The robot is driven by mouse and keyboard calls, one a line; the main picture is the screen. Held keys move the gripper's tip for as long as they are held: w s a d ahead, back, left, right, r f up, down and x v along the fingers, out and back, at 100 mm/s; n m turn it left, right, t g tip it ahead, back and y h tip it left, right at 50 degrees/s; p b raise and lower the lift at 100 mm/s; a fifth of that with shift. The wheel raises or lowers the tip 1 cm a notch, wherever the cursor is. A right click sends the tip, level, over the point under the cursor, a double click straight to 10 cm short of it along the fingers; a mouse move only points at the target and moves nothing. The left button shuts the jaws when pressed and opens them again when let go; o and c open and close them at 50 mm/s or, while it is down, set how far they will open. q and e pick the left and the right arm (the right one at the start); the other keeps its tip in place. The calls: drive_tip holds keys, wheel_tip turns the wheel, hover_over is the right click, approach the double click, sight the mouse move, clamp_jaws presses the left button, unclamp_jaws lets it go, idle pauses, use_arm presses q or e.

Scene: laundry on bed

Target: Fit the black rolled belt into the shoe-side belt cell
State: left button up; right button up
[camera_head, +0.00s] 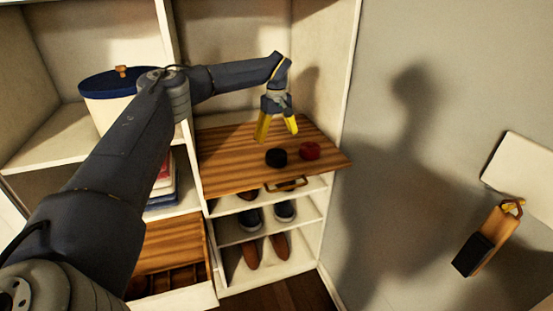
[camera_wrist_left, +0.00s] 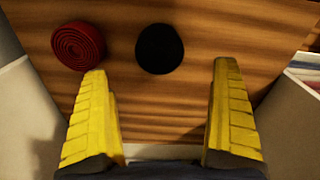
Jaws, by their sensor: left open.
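The black rolled belt (camera_head: 276,157) lies flat on a striped wooden board beside the red rolled belt (camera_head: 309,151). My left gripper (camera_head: 277,130) points down just above and behind the black belt, fingers spread and empty. In the left wrist view the black belt (camera_wrist_left: 160,49) lies between and beyond the open yellow fingertips (camera_wrist_left: 162,68), apart from both; the red belt (camera_wrist_left: 78,46) is left of it. An open wooden drawer (camera_head: 172,242) with dividers shows at lower left, partly hidden by my arm. I cannot tell which cell is the shoe-side one. My right gripper is not in view.
Below the wooden board (camera_head: 225,150) are shelves with blue shoes (camera_head: 285,211) and brown shoes (camera_head: 251,255). A white box with a blue lid (camera_head: 105,84) stands on the left shelf. A wooden item (camera_head: 485,243) hangs on the right wall. Cabinet walls flank the board.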

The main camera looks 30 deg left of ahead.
sight(277, 154)
use_arm(q)
drive_tip(key=shift+d+f, duration=0.2)
drive_tip(key=shift+f, duration=4.05)
drive_tip(key=shift+c, duration=0.3)
drive_tip(key=c, duration=1.5)
drive_tip(key=shift+r, duration=0.1)
